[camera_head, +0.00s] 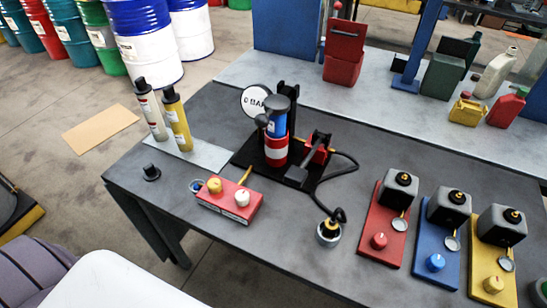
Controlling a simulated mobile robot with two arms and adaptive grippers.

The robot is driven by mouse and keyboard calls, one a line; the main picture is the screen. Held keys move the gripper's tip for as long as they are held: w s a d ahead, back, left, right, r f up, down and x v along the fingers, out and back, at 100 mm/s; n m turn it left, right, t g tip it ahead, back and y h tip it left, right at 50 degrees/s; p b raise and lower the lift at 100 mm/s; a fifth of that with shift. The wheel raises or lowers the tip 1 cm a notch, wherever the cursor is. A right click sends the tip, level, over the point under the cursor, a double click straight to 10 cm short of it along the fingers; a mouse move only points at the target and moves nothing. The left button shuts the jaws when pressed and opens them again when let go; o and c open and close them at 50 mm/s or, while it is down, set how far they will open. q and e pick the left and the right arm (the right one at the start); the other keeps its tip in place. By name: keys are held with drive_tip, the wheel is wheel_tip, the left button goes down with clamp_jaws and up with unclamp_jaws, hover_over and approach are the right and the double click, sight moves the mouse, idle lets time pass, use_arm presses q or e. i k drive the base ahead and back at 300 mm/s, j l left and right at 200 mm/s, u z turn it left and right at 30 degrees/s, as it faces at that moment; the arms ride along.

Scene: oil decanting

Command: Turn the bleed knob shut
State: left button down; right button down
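No knob shows a label I can read as bleed, so I cannot tell which one it is. A red box (229,201) at the table's front left carries a yellow knob (214,184) and a white knob (242,197). A red plate (369,221), a blue plate and a yellow plate stand at the right, with a red knob (379,240), a blue knob (435,262) and a yellow knob (493,284). A pump unit with a blue, red and white cylinder (276,148) stands mid-table beside a round gauge (255,101) reading 0 BAR. Neither gripper is in view.
The grey table (330,275) has bare room at its front. A black hose (347,175) runs from the pump to a small cup (328,232). Two bottles (178,120) stand on a pale plate at the left. A small black cap (151,172) sits near the left edge.

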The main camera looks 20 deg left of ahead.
sight(214, 186)
drive_tip(key=u, duration=1.25)
drive_tip(key=k+j+z, duration=0.1)
drive_tip(key=k+j, duration=0.1)
drive_tip(key=k, duration=0.1)
